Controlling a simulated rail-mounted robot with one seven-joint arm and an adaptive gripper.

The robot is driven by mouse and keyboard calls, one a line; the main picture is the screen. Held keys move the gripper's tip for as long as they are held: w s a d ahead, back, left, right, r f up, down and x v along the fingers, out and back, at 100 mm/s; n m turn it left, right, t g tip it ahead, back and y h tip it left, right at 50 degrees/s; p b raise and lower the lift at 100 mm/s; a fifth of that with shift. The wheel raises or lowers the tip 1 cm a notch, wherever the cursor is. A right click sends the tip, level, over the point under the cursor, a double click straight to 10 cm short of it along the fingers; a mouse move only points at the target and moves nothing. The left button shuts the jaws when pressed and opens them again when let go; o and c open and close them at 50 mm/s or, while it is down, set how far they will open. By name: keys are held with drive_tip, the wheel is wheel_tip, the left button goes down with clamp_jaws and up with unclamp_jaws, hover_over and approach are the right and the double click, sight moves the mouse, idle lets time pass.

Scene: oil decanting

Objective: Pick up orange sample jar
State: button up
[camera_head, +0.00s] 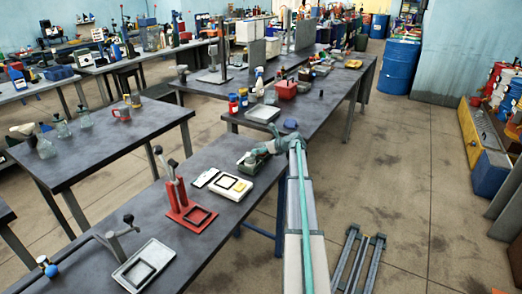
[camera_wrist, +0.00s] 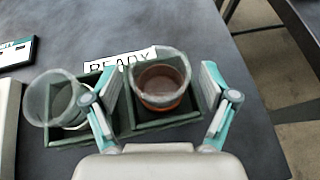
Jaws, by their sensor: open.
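The orange sample jar (camera_wrist: 163,82) is a clear round cup with orange-brown contents. It stands upright in the right square of a dark green holder (camera_wrist: 165,124) in the wrist view. My gripper (camera_wrist: 160,78) is open, with one finger to the left of this jar and one to the right, and is not closed on it. A clear, pale jar (camera_wrist: 52,98) stands in the holder's left square, close outside my left finger. In the head view my gripper (camera_head: 262,150) is over the green holder (camera_head: 248,162), and the orange jar cannot be made out there.
A READY label (camera_wrist: 118,62) lies behind the holder. The bench edge (camera_wrist: 262,98) is to the right. In the head view, a white tray (camera_head: 232,184) and a red stand (camera_head: 184,205) are on the near side. A blue cap-like item (camera_head: 290,124) lies beyond my gripper.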

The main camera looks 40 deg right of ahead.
drive_tip(key=shift+w+f, duration=0.2)
drive_tip(key=shift+w, duration=0.05)
drive_tip(key=c, duration=1.4)
drive_tip(key=shift+o, duration=0.2)
drive_tip(key=shift+r, duration=0.2)
